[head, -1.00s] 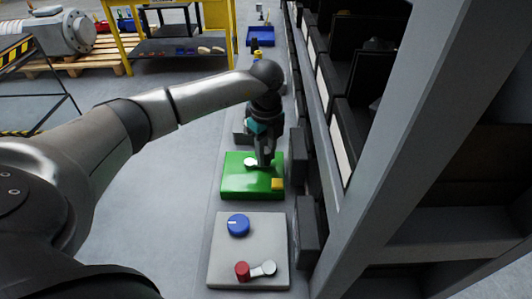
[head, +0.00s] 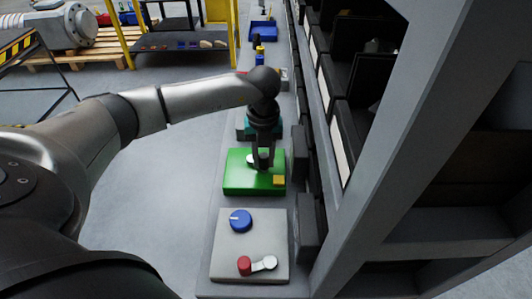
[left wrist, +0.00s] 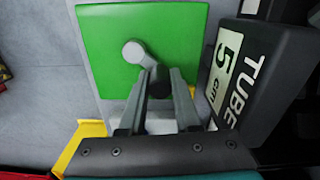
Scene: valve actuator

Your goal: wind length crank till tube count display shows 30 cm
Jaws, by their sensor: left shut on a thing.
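The green box (head: 235,182) carries a small crank on top, with a pale hub (left wrist: 133,50). The crank's dark handle knob (left wrist: 160,84) sits between my left gripper's fingers. My left gripper (head: 262,166) reaches down over the box and is shut on this handle; it also fills the lower middle of the left wrist view (left wrist: 158,80). The fingers hide part of the crank arm. A black display (left wrist: 235,75) beside the box reads "TUBE 5 cm". My right gripper is in neither view.
A grey box (head: 225,265) with a blue knob (head: 241,220) and a red-handled crank (head: 245,265) stands nearer. A yellow block (head: 279,180) is on the green box's corner. Shelving lines the right; open floor lies left.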

